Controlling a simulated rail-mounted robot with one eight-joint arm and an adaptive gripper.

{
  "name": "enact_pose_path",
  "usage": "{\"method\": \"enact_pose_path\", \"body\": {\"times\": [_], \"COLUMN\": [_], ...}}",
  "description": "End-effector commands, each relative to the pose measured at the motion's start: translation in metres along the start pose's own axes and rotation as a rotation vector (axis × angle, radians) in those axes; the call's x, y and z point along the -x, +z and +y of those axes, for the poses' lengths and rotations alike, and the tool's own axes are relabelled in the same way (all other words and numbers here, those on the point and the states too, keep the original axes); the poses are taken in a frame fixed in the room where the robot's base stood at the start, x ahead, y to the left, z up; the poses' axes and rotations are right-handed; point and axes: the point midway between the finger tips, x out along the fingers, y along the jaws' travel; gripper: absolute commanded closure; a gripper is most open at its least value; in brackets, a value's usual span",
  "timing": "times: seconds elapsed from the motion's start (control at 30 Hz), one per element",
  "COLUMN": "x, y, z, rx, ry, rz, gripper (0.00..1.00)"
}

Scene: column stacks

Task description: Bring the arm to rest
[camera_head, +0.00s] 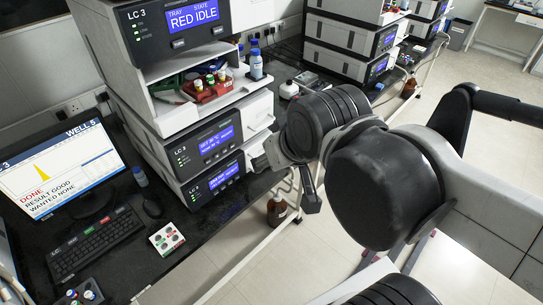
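My arm fills the right middle of the head view, folded with large black joint covers and pale grey links. Its far end, with my gripper (264,160), is beside the front of the LC 3 stack (172,122). A small dark part of my arm hangs below that end.
The stack's open shelf holds a red tray (207,88) of vials. A monitor (62,168), keyboard (95,244) and button box (166,239) are on the dark bench. A brown bottle (277,211) stands below the bench edge. Open floor lies at right.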

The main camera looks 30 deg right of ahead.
Motion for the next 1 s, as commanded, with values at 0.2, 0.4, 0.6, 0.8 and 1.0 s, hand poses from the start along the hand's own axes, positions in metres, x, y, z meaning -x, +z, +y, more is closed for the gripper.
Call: {"method": "enact_pose_path", "body": {"times": [0.2, 0.4, 0.6, 0.8, 1.0], "x": [-0.006, -0.032, -0.069, -0.094, -0.094], "y": [0.004, 0.022, 0.049, 0.067, 0.067], "z": [0.0, 0.0, 0.0, -0.001, -0.001], "rx": [-0.003, -0.004, -0.004, -0.004, -0.004], "ry": [-0.001, -0.001, -0.001, -0.001, -0.001], "rz": [0.0, 0.001, 0.001, 0.001, 0.001], "gripper": [0.6, 0.6, 0.6, 0.6, 0.6]}}
